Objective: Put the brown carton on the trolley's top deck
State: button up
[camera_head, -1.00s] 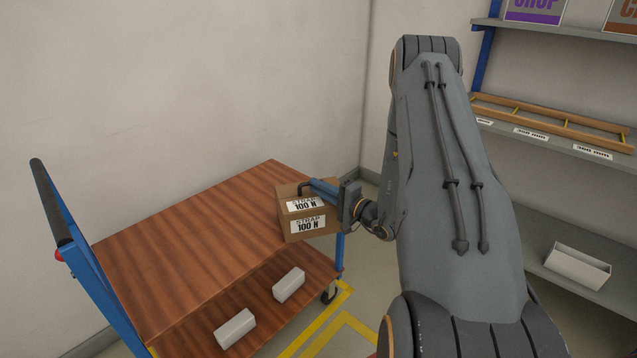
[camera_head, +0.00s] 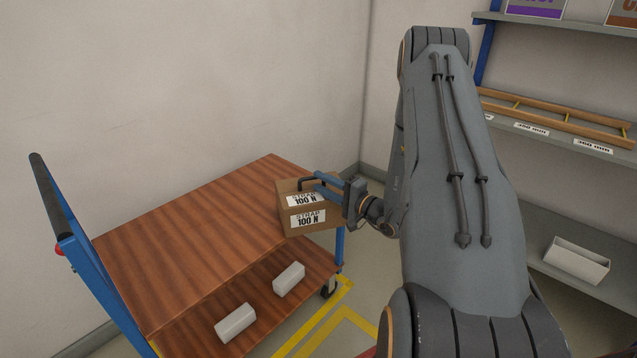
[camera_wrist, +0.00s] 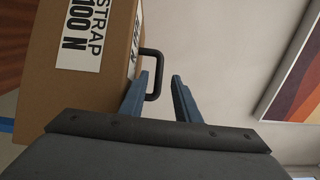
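The brown carton (camera_head: 287,219), with white "STRAP 100 N" labels and a black handle, is at the right end of the trolley's top deck (camera_head: 190,235). It looks upright and resting on the deck, though its underside is hidden. My gripper (camera_head: 318,184) is at the carton's handle side. In the wrist view, the carton (camera_wrist: 95,95) fills the left. The two blue fingers of my gripper (camera_wrist: 159,76) are spread apart, with the handle's bar (camera_wrist: 158,72) between them and a gap beside it.
Two white blocks (camera_head: 235,323) (camera_head: 289,279) lie on the trolley's lower deck. The trolley's blue push handle (camera_head: 60,205) stands at the left. The top deck's left and middle are clear. Shelving with a wooden ladder-like frame (camera_head: 550,115) and a white bin (camera_head: 577,262) is at the right.

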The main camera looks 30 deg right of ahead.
jog(key=b+v, duration=0.1)
jog(key=v, duration=0.9)
jog(key=s+a+r+n+g+y, duration=0.2)
jog(key=s+a+g, duration=0.15)
jog(key=a, duration=0.35)
jog(key=s+a+r+n+g+y, duration=0.2)
jog(key=a+g, duration=0.3)
jog(key=a, duration=0.3)
jog(key=s+a+r+n+g+y, duration=0.2)
jog(key=s+a+g+y, duration=0.15)
jog(key=a, duration=0.35)
jog(key=s+a+n+g+h, duration=0.35)
jog(key=s+g+h, duration=0.2)
jog(key=s, duration=0.35)
jog(key=s+d+r+n+h, duration=0.3)
jog(key=s+d+h, duration=0.1)
jog(key=h, duration=0.3)
jog(key=shift+r, duration=0.25)
jog(key=shift+w+d+r+h, duration=0.2)
jog(key=shift+d+h, duration=0.1)
jog(key=shift+h, duration=0.1)
jog(key=shift+d+r+t, duration=0.1)
jog(key=shift+r+t, duration=0.05)
jog(key=shift+t, duration=0.1)
grip_shut()
